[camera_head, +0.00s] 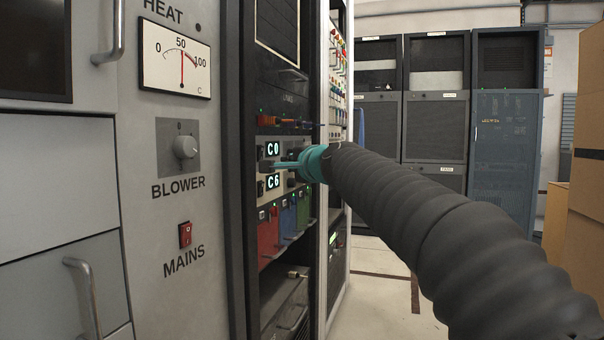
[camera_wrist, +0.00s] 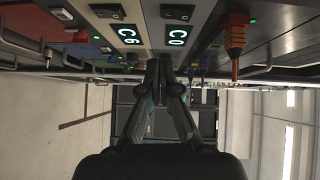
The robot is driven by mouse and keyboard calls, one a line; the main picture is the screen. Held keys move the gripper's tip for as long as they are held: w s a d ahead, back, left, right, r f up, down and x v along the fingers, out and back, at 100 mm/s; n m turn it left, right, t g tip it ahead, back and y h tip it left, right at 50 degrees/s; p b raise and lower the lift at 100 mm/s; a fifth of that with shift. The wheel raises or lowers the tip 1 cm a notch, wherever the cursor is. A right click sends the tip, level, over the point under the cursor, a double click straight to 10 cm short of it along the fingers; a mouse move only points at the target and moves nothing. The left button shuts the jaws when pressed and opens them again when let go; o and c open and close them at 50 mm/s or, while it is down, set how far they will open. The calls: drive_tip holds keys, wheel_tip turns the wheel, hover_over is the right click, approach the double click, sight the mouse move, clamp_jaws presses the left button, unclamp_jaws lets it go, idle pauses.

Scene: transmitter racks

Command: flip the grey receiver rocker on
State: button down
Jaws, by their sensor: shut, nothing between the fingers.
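In the head view, two receiver panels with lit displays are stacked in the open rack, C0 (camera_head: 272,149) above C6 (camera_head: 273,182). The wrist view shows them upside down. There the C0 panel (camera_wrist: 197,35) looks grey and the C6 panel (camera_wrist: 125,51) more beige. A black rocker (camera_wrist: 177,12) sits beside the C0 display, and another rocker (camera_wrist: 104,11) beside C6. I cannot tell which way either is tipped. My gripper (camera_wrist: 161,62) is shut and empty, its tips in front of the panels near their shared border. In the head view my teal gripper (camera_head: 290,165) partly covers them.
A grey cabinet (camera_head: 185,270) with a BLOWER knob (camera_head: 186,147) and a red MAINS rocker (camera_head: 185,234) stands left. Red, blue and green modules (camera_head: 285,222) sit below the receivers. An orange plug (camera_wrist: 235,45) juts out nearby. Boxes (camera_head: 583,220) stand right; open floor lies between.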

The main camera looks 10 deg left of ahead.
drive_tip(key=v, duration=0.6)
drive_tip(key=shift+s+d+f, duration=0.25)
drive_tip(key=shift+s+f, duration=0.05)
drive_tip(key=shift+f, duration=0.2)
wheel_tip(320, 180, down, 10)
drive_tip(key=s+n+g+h, duration=0.1)
drive_tip(key=s+n+g, duration=0.15)
drive_tip(key=n, duration=0.25)
drive_tip(key=s+d+f+n+g+h+p, duration=0.1)
drive_tip(key=s+d+f+n+g+h, duration=0.1)
drive_tip(key=s+d+f, duration=0.3)
drive_tip(key=s+d+f+n+g+h+p, duration=0.1)
drive_tip(key=s+d+f+n+g, duration=0.15)
drive_tip(key=f, duration=0.35)
drive_tip(key=s+d+f+h+p, duration=0.3)
drive_tip(key=s+d+p, duration=0.1)
drive_tip(key=s+d, duration=0.7)
drive_tip(key=s+d+f+g+h+p, duration=0.1)
drive_tip(key=s+d+f+h+p, duration=0.2)
drive_tip(key=s+d, duration=0.8)
drive_tip(key=shift+s+d+h+p, duration=0.3)
drive_tip(key=shift+d+h+p, duration=0.2)
drive_tip(key=shift+d+p, duration=0.35)
drive_tip(key=shift+f, duration=0.1)
